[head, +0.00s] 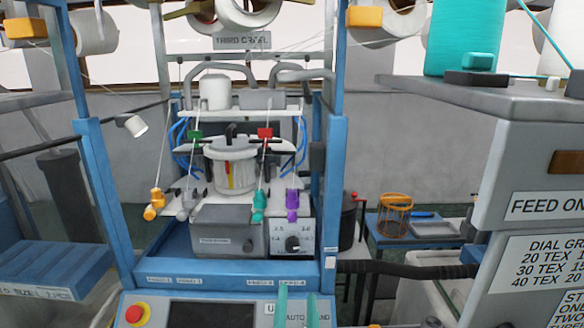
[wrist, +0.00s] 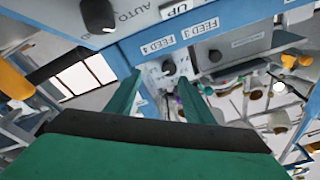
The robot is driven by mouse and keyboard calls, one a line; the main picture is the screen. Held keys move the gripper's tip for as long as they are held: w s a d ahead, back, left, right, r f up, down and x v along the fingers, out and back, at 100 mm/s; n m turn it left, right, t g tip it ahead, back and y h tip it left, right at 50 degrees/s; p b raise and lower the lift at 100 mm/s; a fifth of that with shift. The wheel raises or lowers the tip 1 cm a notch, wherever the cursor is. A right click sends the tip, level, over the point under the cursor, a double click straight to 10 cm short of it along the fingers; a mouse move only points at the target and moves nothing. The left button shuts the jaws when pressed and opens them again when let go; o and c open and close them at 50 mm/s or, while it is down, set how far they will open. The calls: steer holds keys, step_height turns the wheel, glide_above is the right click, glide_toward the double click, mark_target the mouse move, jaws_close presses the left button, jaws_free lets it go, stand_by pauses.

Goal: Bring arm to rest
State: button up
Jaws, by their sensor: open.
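My gripper (head: 297,300) shows at the bottom of the head view as two teal fingertips, in front of the blue control panel of the knitting machine (head: 228,240). The fingers are apart with nothing between them. The wrist view also shows my gripper (wrist: 160,82), with its green fingers spread and the machine's front tilted in the picture. The fingers point toward the FEED 3 and FEED 4 labels and a small white dial plate (wrist: 168,70). I cannot tell the exact gap to the panel. Most of my arm is out of the head view.
A red stop button (head: 134,314) is at the panel's left. The blue frame post (head: 334,190) rises on the right. A grey cabinet (head: 530,150) with a teal cone (head: 460,35) on top stands at right. An orange wire basket (head: 395,215) sits on a low blue table behind.

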steer(key=s+f, duration=0.2)
steer(key=f, duration=0.1)
steer(key=s+f+n, duration=0.1)
steer(key=s+f, duration=0.1)
steer(key=s+f+n+t, duration=0.1)
steer(key=s+f, duration=0.1)
steer(key=f, duration=0.1)
steer(key=shift+s+a+f, duration=0.2)
steer(key=shift+a+f, duration=0.15)
steer(key=shift+a, duration=0.05)
steer(key=s+f+n+g, duration=0.1)
steer(key=s+f, duration=0.4)
steer(key=s, duration=0.5)
steer(key=s+f+n+g, duration=0.2)
steer(key=s+f, duration=0.3)
steer(key=s, duration=0.6)
steer(key=s+f+n+g, duration=0.1)
steer(key=s+f+g, duration=0.1)
steer(key=s+f, duration=0.4)
steer(key=s, duration=0.4)
steer(key=shift+s+a+g+y, duration=0.15)
steer(key=shift+s+g+y, duration=0.15)
steer(key=shift+s, duration=0.05)
steer(key=shift+c, duration=0.3)
steer(key=c, duration=0.4)
steer(key=shift+o, duration=0.2)
steer(key=shift+w+a, duration=0.1)
